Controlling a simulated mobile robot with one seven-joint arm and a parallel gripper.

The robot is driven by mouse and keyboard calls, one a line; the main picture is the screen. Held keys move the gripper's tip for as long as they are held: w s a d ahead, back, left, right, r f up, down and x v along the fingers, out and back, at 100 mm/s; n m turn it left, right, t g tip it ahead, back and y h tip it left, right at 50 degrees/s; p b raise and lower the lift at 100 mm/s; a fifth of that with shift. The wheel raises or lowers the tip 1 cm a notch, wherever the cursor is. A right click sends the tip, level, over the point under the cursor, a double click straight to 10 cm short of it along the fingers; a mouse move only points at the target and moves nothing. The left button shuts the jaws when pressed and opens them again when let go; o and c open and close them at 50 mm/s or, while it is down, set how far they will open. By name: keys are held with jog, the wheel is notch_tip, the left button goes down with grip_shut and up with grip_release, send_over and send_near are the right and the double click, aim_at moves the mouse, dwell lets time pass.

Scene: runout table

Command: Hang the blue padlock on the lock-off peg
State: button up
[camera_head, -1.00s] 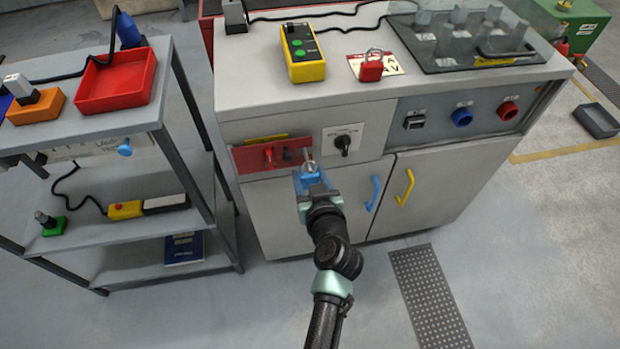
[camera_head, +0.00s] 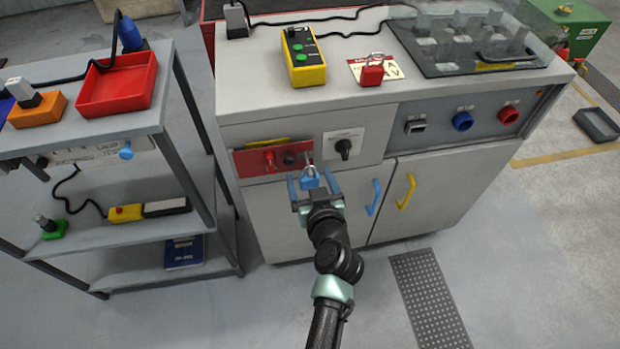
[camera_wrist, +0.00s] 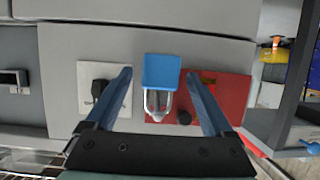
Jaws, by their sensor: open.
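The blue padlock (camera_head: 310,180) hangs at the right end of the red panel (camera_head: 252,160) on the cabinet front, body below its shackle. It appears to hang on the lock-off peg (camera_head: 308,156), which is mostly hidden behind the shackle. In the wrist view, which is upside down, the padlock (camera_wrist: 161,72) has its silver shackle toward the bottom of the picture. My gripper (camera_head: 312,177) is open, with one blue finger on each side of the padlock and a visible gap to both.
A black rotary switch (camera_head: 344,148) on a white plate is right of the panel. Blue (camera_head: 373,197) and yellow (camera_head: 406,188) door handles stick out below. A red padlock (camera_head: 372,72) lies on the cabinet top. A shelf rack (camera_head: 190,130) stands to the left.

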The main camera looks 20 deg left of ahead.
jog(key=p+v, duration=0.1)
jog(key=v, duration=1.2)
jog(key=w+d+r+m+t+h, duration=0.1)
jog(key=w+d+r+t, duration=0.2)
jog(key=r, duration=1)
jog(key=w+d+r+m+t+h, duration=0.1)
jog(key=w+r+t, duration=0.4)
jog(key=r, duration=0.9)
jog(key=s+d+r+m+t+h, duration=0.2)
jog(key=s+r+t, duration=0.15)
jog(key=r, duration=0.75)
jog(key=s+d+r+m+t+h, duration=0.15)
jog(key=s+r, duration=0.35)
jog(key=r, duration=0.5)
jog(key=s+d+r+m+t+h, duration=0.2)
jog(key=s+d+r+t+h, duration=0.15)
jog(key=r, duration=0.75)
notch_tip(320, 180, up, 17)
jog(key=a+y+p, duration=0.1)
jog(key=p, duration=1.8)
jog(key=shift+w, duration=0.3)
jog(key=shift+a+n+g, duration=0.1)
jog(key=shift+n+g, duration=0.15)
